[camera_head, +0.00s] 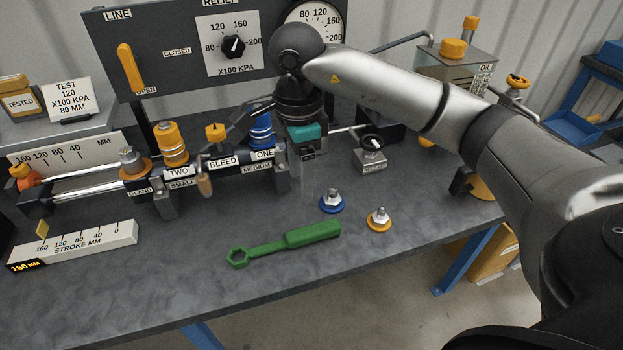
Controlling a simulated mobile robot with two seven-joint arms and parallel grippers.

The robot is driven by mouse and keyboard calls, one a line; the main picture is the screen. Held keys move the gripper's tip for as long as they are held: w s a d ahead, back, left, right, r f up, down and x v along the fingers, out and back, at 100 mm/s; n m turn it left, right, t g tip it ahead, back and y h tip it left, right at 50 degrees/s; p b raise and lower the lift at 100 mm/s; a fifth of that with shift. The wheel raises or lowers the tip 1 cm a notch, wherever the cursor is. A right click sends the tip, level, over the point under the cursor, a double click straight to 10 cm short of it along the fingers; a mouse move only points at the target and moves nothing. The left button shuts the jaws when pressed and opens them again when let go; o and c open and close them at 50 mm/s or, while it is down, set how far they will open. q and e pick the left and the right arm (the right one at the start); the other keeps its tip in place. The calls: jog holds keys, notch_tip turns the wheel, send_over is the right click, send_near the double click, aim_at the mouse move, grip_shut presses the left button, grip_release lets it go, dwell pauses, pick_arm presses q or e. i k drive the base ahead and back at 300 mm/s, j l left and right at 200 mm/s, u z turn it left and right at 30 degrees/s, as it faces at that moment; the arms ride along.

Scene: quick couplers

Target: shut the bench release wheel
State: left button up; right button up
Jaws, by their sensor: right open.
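My left gripper is not in view.
A green spanner (289,241), a blue-ringed fitting (331,201) and an orange-ringed fitting (379,219) lie in front. The coupler row (219,168) is at left. The gauge panel (175,62) stands behind, the oil tank (454,66) back right.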

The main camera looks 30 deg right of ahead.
aim_at(375, 143)
jog(key=z, duration=1.45)
